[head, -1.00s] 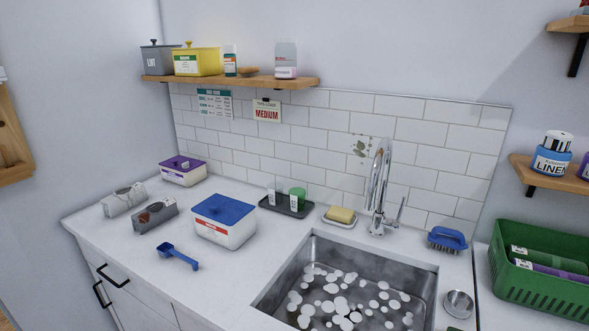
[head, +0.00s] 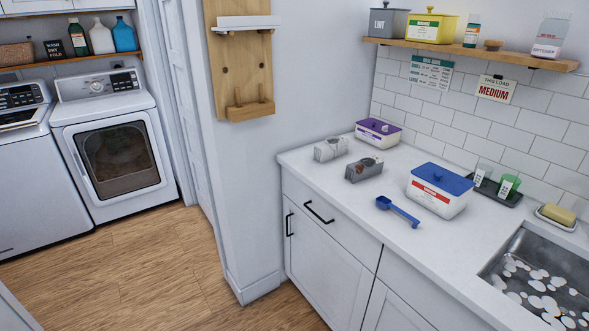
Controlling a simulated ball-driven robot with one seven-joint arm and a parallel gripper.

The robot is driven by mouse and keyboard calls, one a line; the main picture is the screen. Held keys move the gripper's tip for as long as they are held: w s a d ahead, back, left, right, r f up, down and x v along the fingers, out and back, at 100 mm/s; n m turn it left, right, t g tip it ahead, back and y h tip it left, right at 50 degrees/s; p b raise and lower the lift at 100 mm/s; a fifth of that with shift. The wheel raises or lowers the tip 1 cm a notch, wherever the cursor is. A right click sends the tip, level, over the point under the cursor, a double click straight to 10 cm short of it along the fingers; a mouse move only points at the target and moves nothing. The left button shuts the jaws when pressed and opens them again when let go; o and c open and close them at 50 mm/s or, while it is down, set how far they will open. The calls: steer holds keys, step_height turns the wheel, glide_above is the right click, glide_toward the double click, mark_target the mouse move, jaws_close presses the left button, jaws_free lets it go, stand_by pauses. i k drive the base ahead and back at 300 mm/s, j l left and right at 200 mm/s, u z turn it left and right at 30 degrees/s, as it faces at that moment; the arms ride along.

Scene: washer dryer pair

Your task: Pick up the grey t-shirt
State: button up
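No piece that I can clearly tell is a grey t-shirt shows in the head view. Two small grey block-shaped items with printed marks lie on the white counter (head: 310,190): a lighter one (head: 331,149) and a darker one (head: 363,170) to its right. I cannot tell whether they are folded cloth or boxes. The front-loading dryer (head: 112,150) at the left has a closed door, and its dim contents cannot be made out. My gripper is not in view.
A blue-lidded tub (head: 438,190), blue scoop (head: 397,211) and purple-lidded tub (head: 377,132) stand on the counter. A sudsy sink (head: 520,265) is at the right. A wooden wall rack (head: 240,65) hangs on the wall. The wooden floor (head: 150,270) before the machines is clear.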

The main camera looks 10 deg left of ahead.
mark_target(366, 168)
steer(key=u, duration=0.1)
steer(key=i+j+z, duration=0.1)
steer(key=i+j, duration=0.3)
steer(key=i+j+z, duration=0.1)
steer(key=i+j, duration=0.3)
steer(key=j, duration=0.15)
steer(key=i+j+z, duration=0.1)
steer(key=i+j, duration=0.3)
steer(key=j, duration=0.15)
